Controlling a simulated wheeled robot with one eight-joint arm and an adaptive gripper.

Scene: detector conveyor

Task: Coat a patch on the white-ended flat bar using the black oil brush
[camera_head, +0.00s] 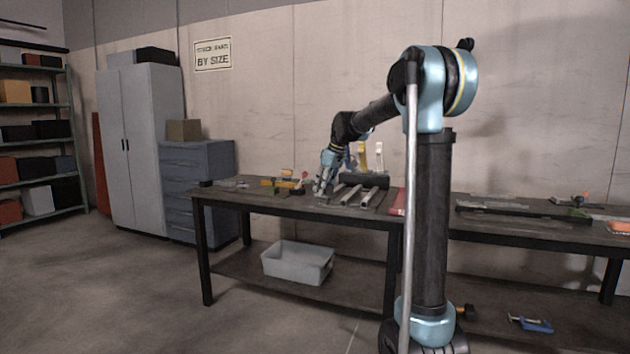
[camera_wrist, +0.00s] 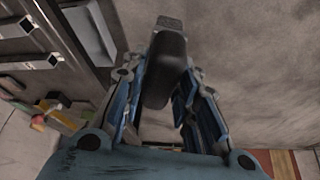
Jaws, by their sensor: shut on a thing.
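My gripper (camera_head: 325,187) is low over the front part of the dark workbench (camera_head: 290,205), beside the bars. In the wrist view my gripper (camera_wrist: 164,92) has its blue fingers on both sides of a dark, rounded piece with a grey end, which I take for the black oil brush (camera_wrist: 166,65). Bar ends also show at the left of the wrist view (camera_wrist: 35,65). Which bar is white-ended cannot be told.
Small tools and coloured pieces (camera_head: 285,185) lie on the bench left of my gripper. Yellow and white upright items (camera_head: 362,160) stand behind the bars. A red item (camera_head: 397,203) lies at the right end. A grey bin (camera_head: 297,263) sits on the lower shelf.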

